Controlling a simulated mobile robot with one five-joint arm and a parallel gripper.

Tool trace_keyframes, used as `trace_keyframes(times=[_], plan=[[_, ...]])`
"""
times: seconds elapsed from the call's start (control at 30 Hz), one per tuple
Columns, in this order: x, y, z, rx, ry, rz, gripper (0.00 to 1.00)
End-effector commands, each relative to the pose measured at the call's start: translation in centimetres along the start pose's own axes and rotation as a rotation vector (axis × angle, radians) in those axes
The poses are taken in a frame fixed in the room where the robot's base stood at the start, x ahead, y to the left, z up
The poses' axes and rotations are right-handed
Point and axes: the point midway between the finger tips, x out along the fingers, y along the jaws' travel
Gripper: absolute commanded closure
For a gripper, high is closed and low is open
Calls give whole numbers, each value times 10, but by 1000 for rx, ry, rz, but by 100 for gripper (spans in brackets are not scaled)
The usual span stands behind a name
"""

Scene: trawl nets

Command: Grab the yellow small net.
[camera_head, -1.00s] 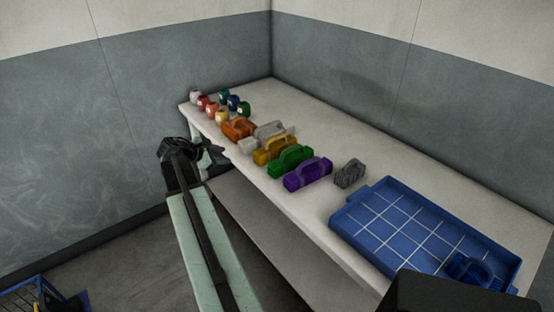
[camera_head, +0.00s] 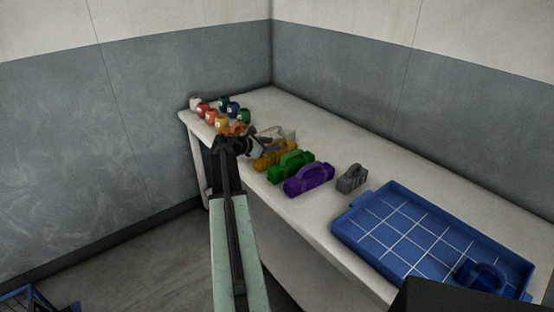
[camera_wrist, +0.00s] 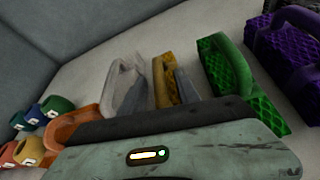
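The yellow small net (camera_head: 283,154) is a block with a handle, in the row on the white table, between the white-grey one and the green one. My gripper (camera_head: 253,142) is over the table's near edge, at the near-left side of the yellow net, partly hiding it. In the wrist view the yellow net (camera_wrist: 164,84) appears between the two grey fingers of my gripper (camera_wrist: 160,94). The right finger overlaps its right side. The gripper looks open; I cannot tell whether either finger touches the net. Its lower end is hidden behind my gripper.
The green net (camera_head: 290,168) stands close on the right, then purple (camera_head: 310,181) and grey (camera_head: 352,178) ones. A white-grey net (camera_wrist: 124,88) and an orange one (camera_wrist: 86,123) are left. Several small coloured pots (camera_head: 222,123) stand at the far left. A blue tray (camera_head: 375,254) is right.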

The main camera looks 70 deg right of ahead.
Motion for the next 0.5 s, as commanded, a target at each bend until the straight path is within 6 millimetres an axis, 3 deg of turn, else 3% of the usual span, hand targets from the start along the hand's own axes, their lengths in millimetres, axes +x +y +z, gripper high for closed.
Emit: trace_keyframes(times=[0.07, 0.27, 0.4, 0.5], plan=[[12, 1, -2, 1, 0, -1, 62], [13, 0, 0, 1, 0, 1, 62], [13, 0, 0, 1, 0, 0, 98], [13, 0, 0, 2, 0, 0, 100]])
